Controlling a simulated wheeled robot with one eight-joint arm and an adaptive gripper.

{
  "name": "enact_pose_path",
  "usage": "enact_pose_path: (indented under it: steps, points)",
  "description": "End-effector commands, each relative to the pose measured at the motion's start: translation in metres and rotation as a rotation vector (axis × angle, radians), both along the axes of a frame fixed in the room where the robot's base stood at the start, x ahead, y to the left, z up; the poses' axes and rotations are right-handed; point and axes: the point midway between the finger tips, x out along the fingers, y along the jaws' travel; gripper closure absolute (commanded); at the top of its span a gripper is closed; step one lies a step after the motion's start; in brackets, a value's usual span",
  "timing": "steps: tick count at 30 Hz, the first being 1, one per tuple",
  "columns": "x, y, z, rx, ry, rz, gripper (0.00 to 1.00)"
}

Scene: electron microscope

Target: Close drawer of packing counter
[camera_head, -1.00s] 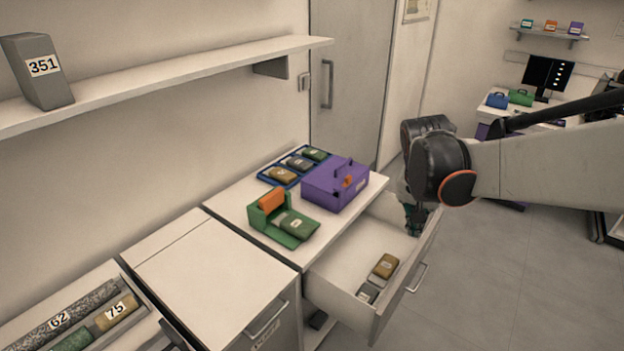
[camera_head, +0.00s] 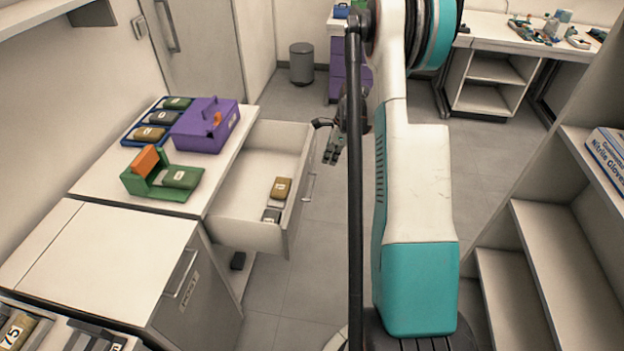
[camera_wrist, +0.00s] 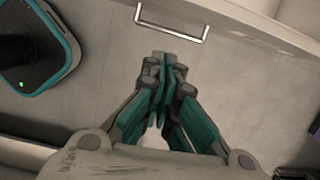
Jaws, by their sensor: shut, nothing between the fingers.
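The packing counter (camera_head: 85,180) has a white top, and its drawer (camera_head: 238,234) stands pulled out to the right. Two small labelled blocks, one tan (camera_head: 282,187) and one grey (camera_head: 271,215), lie inside the drawer. The drawer's metal handle (camera_head: 309,186) is on its front; a handle also shows at the top of the wrist view (camera_wrist: 172,27). My gripper (camera_head: 333,150) is outside the drawer, to the right of its front near the far end. In the wrist view my gripper (camera_wrist: 165,95) has its fingers together, empty, apart from the handle.
A purple case (camera_head: 205,125), a green holder (camera_head: 160,178) and a blue tray (camera_head: 128,142) sit on the countertop. A closed cabinet (camera_head: 110,255) stands nearer. Shelving (camera_head: 545,250) is at the right. Open floor (camera_head: 315,255) lies in front of the drawer.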

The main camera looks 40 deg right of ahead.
Motion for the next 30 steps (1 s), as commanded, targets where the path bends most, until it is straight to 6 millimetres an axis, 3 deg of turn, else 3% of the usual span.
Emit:
enact_pose_path:
  steps: [8, 23, 30]
  points:
    - [0.001, -0.006, -0.024, 0.024, 0.000, -0.056, 1.00]
    - [0.018, 0.009, -0.115, 0.022, 0.001, -0.053, 1.00]
    - [0.042, 0.030, -0.109, 0.022, 0.000, -0.050, 1.00]
